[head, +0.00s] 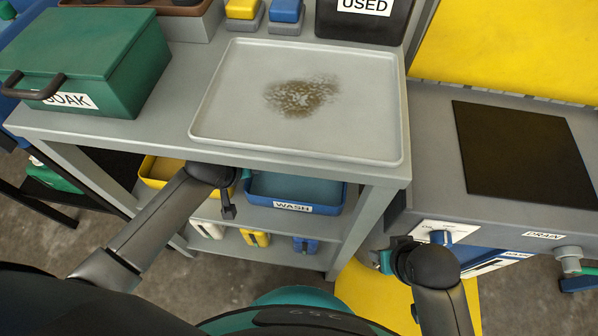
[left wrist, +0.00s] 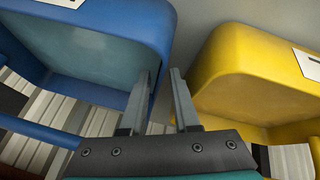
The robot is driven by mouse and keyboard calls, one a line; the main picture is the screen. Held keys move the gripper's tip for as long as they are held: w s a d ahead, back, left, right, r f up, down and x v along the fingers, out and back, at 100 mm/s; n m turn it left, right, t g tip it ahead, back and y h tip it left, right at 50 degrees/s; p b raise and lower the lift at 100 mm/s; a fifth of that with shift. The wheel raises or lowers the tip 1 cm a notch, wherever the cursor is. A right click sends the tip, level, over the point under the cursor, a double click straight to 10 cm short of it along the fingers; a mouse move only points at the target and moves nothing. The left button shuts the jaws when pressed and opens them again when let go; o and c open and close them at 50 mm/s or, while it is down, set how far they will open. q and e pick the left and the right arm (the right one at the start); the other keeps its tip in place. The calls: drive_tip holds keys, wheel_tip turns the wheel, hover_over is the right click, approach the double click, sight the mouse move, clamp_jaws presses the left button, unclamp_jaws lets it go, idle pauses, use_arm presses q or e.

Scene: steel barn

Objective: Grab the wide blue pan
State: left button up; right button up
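The wide blue pan (head: 268,200), labelled WASH, sits on the upper shelf under the grey bench top. In the left wrist view the blue pan (left wrist: 100,45) fills the upper left. My left gripper (head: 229,208) is by the pan's left end, between it and a yellow pan (head: 160,180). In the left wrist view my left gripper (left wrist: 160,72) has its fingers apart, with the blue pan's edge lying between them in the picture; I cannot tell if they touch it. My right gripper (head: 385,262) is low at the right, mostly hidden by its wrist.
The yellow pan (left wrist: 225,75) is close on the right in the left wrist view. A grey tray (head: 230,110) with a brown stain and a green SOAK box (head: 110,65) stand on the bench top. Smaller yellow and blue items (head: 305,244) sit on the lower shelf.

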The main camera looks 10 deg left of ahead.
use_arm(q)
drive_tip(key=shift+c, duration=0.3)
clamp_jaws()
idle(0.4)
drive_tip(key=shift+d, duration=0.1)
idle(0.6)
